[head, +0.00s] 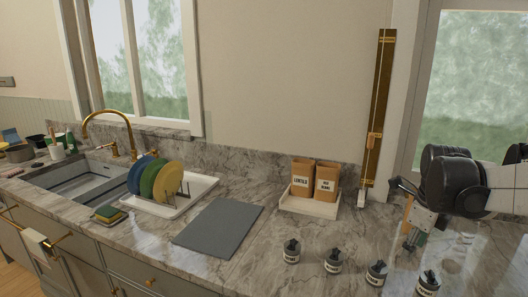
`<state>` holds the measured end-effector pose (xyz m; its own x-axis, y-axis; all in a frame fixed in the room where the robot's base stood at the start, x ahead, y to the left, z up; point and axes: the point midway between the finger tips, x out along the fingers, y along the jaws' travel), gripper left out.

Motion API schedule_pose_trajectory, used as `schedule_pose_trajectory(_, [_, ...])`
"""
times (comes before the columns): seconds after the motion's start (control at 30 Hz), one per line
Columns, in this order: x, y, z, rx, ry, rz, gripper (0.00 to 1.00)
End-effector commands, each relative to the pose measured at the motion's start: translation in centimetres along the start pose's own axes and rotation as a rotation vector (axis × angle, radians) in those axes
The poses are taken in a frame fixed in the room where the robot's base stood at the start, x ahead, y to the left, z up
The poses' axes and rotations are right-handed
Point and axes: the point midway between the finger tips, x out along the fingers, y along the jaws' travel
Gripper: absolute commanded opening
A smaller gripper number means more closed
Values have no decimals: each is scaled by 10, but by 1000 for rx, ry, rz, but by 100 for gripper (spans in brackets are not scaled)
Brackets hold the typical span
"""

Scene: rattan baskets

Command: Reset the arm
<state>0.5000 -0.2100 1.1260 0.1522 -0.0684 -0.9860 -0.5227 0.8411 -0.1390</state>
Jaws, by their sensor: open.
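My gripper (409,228) is at the right side of the head view, on the end of my dark and white arm. It hangs over the right part of the marble counter (150,243) and points downward. Its jaws are open, and nothing shows between them. It is behind and above the row of small dark labelled jars and to the right of the white tray with paper bags.
Several jars, one here (332,260), stand near the counter's front. A white tray (309,206) holds two brown bags (303,175). A grey mat (218,230) lies bare. A dish rack (178,205) with plates and the sink (82,182) are left.

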Motion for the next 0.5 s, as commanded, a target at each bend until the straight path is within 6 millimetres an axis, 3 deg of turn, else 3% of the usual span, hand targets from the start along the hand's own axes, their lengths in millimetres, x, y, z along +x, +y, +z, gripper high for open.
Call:
schedule_pose_trajectory(0.1, [-11, 34, 8, -288, -32, -41, 41])
schedule_pose_trajectory(0.5, [-31, 133, 17, -1254, -77, -234, 41])
